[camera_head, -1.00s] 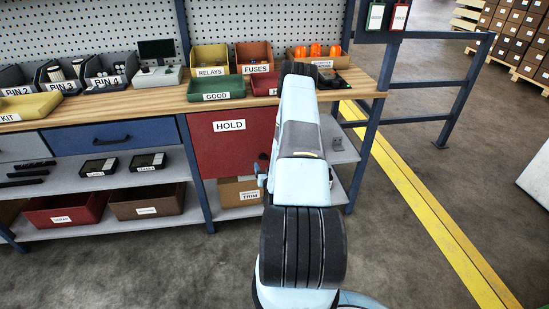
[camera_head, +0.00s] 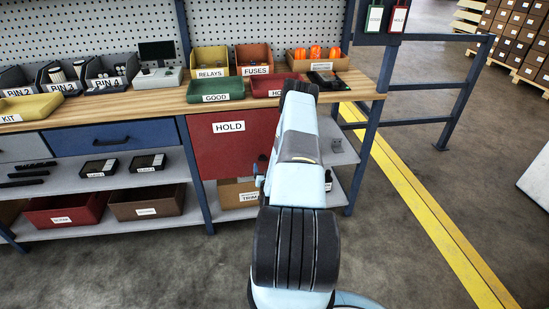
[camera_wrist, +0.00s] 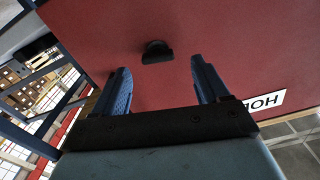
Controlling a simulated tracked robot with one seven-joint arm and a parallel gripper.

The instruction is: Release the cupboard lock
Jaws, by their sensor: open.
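The red cupboard (camera_head: 228,158) with a white HOLD label (camera_head: 228,127) is under the workbench, its right part hidden behind my arm in the head view. In the wrist view the red cupboard front (camera_wrist: 185,85) fills most of the picture. A small black knob-like part (camera_wrist: 157,52), which may be the lock, sticks out from it. My gripper (camera_wrist: 162,80) is open and empty, its two blue fingers pointing at the cupboard front. The black part lies beyond the fingertips, between them in the picture and apart from them. The HOLD label (camera_wrist: 262,108) shows upside down at the right.
Above the cupboard, the bench top (camera_head: 165,103) carries a green GOOD tray (camera_head: 215,88), a red tray (camera_head: 272,84) and bins. A blue bench leg (camera_head: 366,150) stands right of my arm. A TRIM box (camera_head: 238,193) sits on the lower shelf. Floor in front is clear.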

